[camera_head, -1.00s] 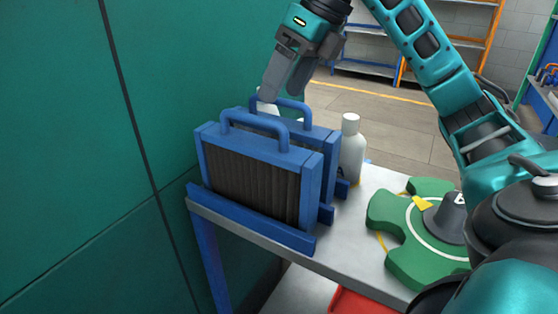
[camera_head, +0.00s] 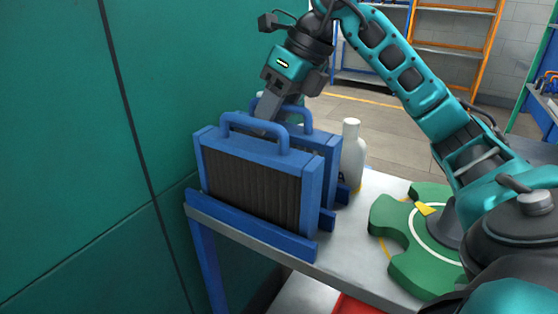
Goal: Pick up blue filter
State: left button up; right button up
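Two blue-framed filters with dark pleated faces stand upright, one behind the other, on the cart top. The front blue filter (camera_head: 255,184) shows fully, with a blue arched handle (camera_head: 255,122) on top. The rear blue filter (camera_head: 330,150) is mostly hidden behind it; its handle (camera_head: 300,112) shows. My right gripper (camera_head: 268,112) points down at the handles, its fingertips just behind the front handle and partly hidden. I cannot tell whether the fingers touch a handle or how far apart they are. My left gripper is out of view.
A white bottle (camera_head: 352,155) stands right of the filters. A green lobed part (camera_head: 410,265) lies on the grey cart top (camera_head: 350,235), close to my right arm. A teal wall (camera_head: 70,160) rises close on the left. A red bin (camera_head: 352,305) shows below.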

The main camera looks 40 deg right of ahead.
jog(key=c, duration=0.8)
